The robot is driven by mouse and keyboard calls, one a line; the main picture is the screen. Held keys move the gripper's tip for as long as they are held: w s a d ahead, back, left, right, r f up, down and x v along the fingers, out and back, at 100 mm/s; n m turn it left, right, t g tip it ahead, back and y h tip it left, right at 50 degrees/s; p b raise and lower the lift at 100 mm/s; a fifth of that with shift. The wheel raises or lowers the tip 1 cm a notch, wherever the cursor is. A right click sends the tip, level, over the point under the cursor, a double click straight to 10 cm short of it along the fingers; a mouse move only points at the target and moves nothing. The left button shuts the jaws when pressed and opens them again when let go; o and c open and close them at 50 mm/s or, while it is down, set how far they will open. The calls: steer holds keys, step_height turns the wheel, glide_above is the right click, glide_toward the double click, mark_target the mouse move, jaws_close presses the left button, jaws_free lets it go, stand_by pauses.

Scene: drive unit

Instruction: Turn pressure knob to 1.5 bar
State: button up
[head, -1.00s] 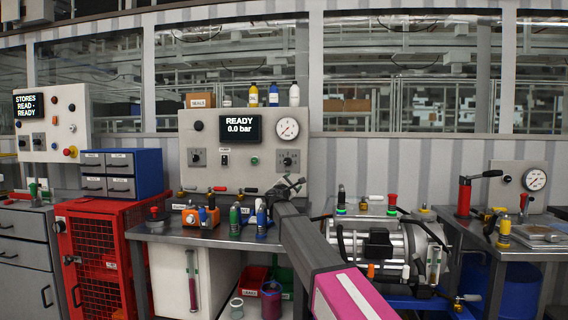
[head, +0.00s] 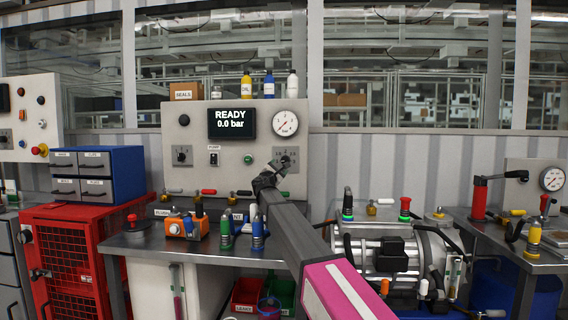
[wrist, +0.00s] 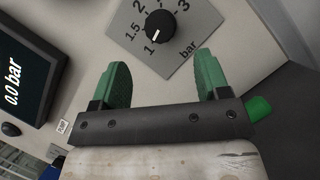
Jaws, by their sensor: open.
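The black pressure knob (wrist: 160,26) sits on a grey scale plate marked 1, 1.5, 2, 3 and bar in the wrist view. Its white mark points towards the 1. In the head view the knob (head: 286,157) is at the lower right of the grey panel. My gripper (wrist: 163,62) has two green fingers spread wide and empty. The knob lies ahead of the gap between them, apart from both fingertips. In the head view my gripper (head: 272,173) is just below and left of the knob. The display (head: 232,123) reads READY 0.0 bar.
A round gauge (head: 285,123) is above the knob. A second knob (head: 182,155) and a green button (head: 219,159) are to its left. Green and blue bottles (head: 258,232) stand on the bench below my arm.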

mark_target(284, 161)
steer(key=x, duration=0.8)
steer(key=shift+w+d+r, duration=0.1)
steer(key=shift+w, duration=0.2)
steer(key=c, duration=0.9)
